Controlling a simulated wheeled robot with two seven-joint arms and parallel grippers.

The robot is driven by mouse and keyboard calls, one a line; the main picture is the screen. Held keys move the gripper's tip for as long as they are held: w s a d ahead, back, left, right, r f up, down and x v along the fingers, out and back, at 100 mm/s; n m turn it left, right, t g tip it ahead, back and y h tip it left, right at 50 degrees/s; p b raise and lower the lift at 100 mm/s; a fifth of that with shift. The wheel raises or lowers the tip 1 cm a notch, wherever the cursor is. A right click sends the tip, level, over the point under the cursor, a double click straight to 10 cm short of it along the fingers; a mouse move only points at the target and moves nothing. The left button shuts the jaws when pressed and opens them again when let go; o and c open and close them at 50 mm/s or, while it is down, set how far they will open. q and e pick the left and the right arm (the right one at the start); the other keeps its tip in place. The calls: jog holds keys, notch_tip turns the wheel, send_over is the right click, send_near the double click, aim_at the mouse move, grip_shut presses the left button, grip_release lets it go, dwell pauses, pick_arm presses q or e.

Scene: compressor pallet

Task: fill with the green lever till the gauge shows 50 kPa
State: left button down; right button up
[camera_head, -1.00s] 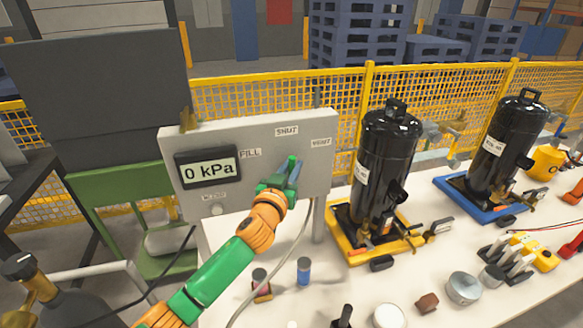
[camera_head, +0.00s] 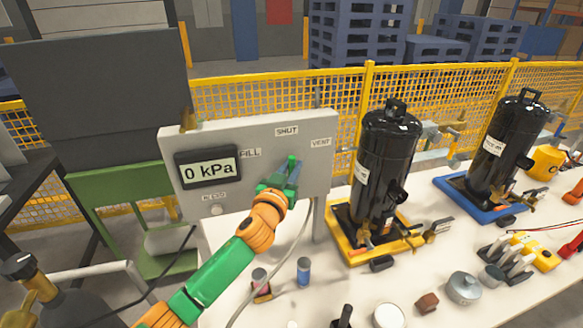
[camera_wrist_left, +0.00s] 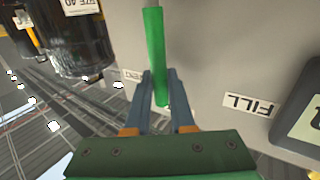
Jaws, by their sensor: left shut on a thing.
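The grey control panel (camera_head: 245,130) stands at the table's left end. Its gauge (camera_head: 208,168) reads 0 kPa. The green lever (camera_head: 291,166) is on the panel's right half and points up, near the SHUT label (camera_head: 287,131). My left gripper (camera_head: 283,180) is shut on the lever. In the left wrist view the green lever (camera_wrist_left: 154,50) runs between the two fingers (camera_wrist_left: 160,95), and the FILL label (camera_wrist_left: 248,105) shows upside down beside it. The VENT label (camera_head: 321,142) is at the panel's right. My right gripper is not in view.
A black compressor (camera_head: 387,165) on a yellow tray stands right of the panel, and another (camera_head: 500,145) on a blue tray stands farther right. Small cans, a pot (camera_head: 464,288) and other loose items lie on the white table. A yellow mesh fence (camera_head: 270,95) runs behind.

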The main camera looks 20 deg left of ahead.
pick_arm(q)
jog(key=shift+s+a+f+b, duration=0.1)
jog(key=shift+a+f+b, duration=0.1)
jog(key=shift+b, duration=0.4)
jog(key=s+a+n+t+y+b, duration=0.1)
jog(key=n+b, duration=0.1)
jog(key=b, duration=0.2)
jog(key=s+a+f+n+t+y+b, duration=0.1)
jog(key=a+n+b, duration=0.1)
jog(key=n+b, duration=0.1)
jog(key=s+a+f+n+t+b, duration=0.1)
jog(key=n+t+b, duration=0.1)
jog(key=b, duration=0.3)
jog(key=shift+s+a+f+n+y+b, duration=0.15)
jog(key=shift+a+n+y+b, duration=0.2)
jog(key=shift+n, duration=0.25)
jog(key=shift+s+a+f+n+t+y+b, duration=0.15)
jog(key=shift+a+n+y+b, duration=0.1)
jog(key=shift+n+y+b, duration=0.35)
jog(key=shift+s+a+f+n+t+y+b, duration=0.15)
jog(key=shift+a+n+y+b, duration=0.1)
jog(key=shift+n+b, duration=0.5)
jog(key=c, duration=1.1)
grip_release()
jog(key=shift+o, duration=0.3)
jog(key=shift+w+f, duration=0.15)
jog(key=shift+w, duration=0.05)
jog(key=b+v, duration=0.1)
jog(key=v, duration=0.6)
